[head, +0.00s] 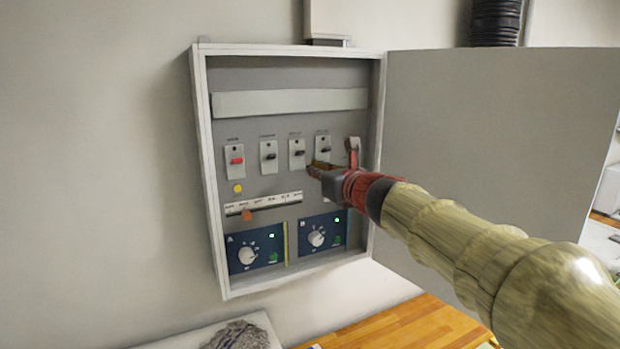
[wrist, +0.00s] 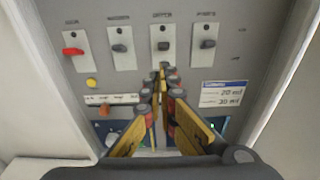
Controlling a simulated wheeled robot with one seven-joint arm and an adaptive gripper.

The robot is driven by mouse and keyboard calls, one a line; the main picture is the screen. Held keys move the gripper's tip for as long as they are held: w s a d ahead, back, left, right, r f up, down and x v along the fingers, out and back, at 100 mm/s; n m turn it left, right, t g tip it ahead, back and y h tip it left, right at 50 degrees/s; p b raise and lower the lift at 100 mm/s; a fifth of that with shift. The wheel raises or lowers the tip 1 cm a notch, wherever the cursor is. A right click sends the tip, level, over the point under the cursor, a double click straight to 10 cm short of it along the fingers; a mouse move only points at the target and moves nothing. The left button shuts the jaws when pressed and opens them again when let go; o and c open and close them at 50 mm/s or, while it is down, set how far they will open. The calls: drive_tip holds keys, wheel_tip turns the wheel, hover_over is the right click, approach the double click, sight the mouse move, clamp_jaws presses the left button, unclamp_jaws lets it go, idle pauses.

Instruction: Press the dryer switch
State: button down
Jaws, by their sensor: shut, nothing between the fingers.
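An open wall panel (head: 203,190) holds a row of toggle switches, each on a white plate. The leftmost switch (head: 236,160) has a red lever; the second (head: 269,156), third (head: 297,153) and fourth (head: 323,149) have dark levers. In the wrist view the fingertips (wrist: 163,70) appear just below the third switch (wrist: 163,45). Contact with the panel cannot be told.
The panel door (head: 490,130) stands open at right. Below the switches are a yellow button (head: 238,188), a strip with an orange slider (head: 247,215) and two blue dial modules (head: 256,252). A wooden surface (head: 410,328) lies below.

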drive_tip(key=shift+s+d+r, duration=0.25)
drive_tip(key=shift+s+r, duration=0.2)
drive_tip(key=shift+r, duration=0.1)
drive_tip(key=shift+s+d+r, duration=0.2)
drive_tip(key=shift+s+r, duration=0.25)
drive_tip(key=shift+r, duration=0.05)
drive_tip(key=w+d+f+m+h, duration=0.1)
drive_tip(key=d+f+m+h, duration=0.5)
drive_tip(key=m, duration=0.5)
drive_tip(key=s+d+f+m+g+h+b, duration=0.2)
drive_tip(key=s+d+f+m+g+h, duration=0.1)
drive_tip(key=s+d+f+m, duration=0.9)
drive_tip(key=s+a+f+m+g+y+b, duration=0.1)
drive_tip(key=s+a+f+m+g+b, duration=0.1)
drive_tip(key=s+f+m+b, duration=0.6)
drive_tip(key=s+a+f+m+g+y+b, duration=0.1)
drive_tip(key=s+f+m+g+b, duration=0.3)
drive_tip(key=s+f, duration=1.8)
wheel_tip(320, 180, down, 6)
drive_tip(key=a+m+b, duration=0.1)
drive_tip(key=m+b, duration=0.4)
drive_tip(key=b, duration=0.3)
drive_tip(key=shift+a+m+g+b, duration=0.3)
drive_tip(key=shift+a+g, duration=0.1)
